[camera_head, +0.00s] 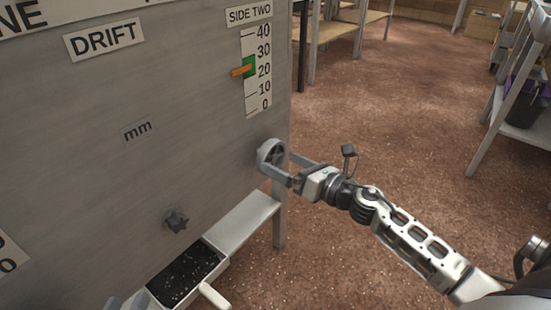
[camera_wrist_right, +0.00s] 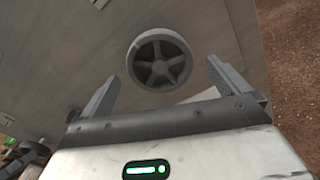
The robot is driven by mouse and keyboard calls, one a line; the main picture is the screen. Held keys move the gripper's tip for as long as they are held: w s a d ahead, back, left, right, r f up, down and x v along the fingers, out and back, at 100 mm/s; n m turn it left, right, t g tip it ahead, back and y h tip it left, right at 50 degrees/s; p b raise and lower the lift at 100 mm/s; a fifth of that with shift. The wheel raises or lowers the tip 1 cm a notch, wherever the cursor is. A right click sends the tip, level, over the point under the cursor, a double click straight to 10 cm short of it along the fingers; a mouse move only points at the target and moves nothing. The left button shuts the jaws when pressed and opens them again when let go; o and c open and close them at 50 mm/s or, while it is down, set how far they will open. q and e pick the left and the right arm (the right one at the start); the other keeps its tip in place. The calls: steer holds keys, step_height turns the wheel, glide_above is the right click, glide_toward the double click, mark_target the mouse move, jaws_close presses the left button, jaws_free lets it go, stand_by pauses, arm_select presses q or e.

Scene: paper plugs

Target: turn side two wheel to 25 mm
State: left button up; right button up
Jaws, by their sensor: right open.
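The side two wheel (camera_head: 271,154) is a grey spoked handwheel low on the panel's right edge. It also shows in the right wrist view (camera_wrist_right: 159,60), ahead of the fingers. My right gripper (camera_head: 279,163) is open at the wheel, one finger to each side; in the wrist view its fingers (camera_wrist_right: 162,82) are spread wider than the wheel, and contact cannot be told. The SIDE TWO scale (camera_head: 252,97) runs from 0 to 40. Its orange pointer (camera_head: 241,71) stands a little above 20, by the green band (camera_head: 249,64). Grey tips of my left gripper (camera_head: 125,302) show at the bottom edge.
A dark star knob (camera_head: 176,220) sits lower on the grey panel (camera_head: 80,170). Below are a tray of dark grains (camera_head: 188,272) with a pale handle and a light ledge (camera_head: 240,224). Shelving (camera_head: 490,125) stands at the right. The brown floor between is clear.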

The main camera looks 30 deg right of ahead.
steer(key=shift+x, duration=1.3)
steer(key=c, duration=1)
steer(key=o, duration=1)
steer(key=shift+s, duration=0.15)
steer(key=shift+v, duration=1.9)
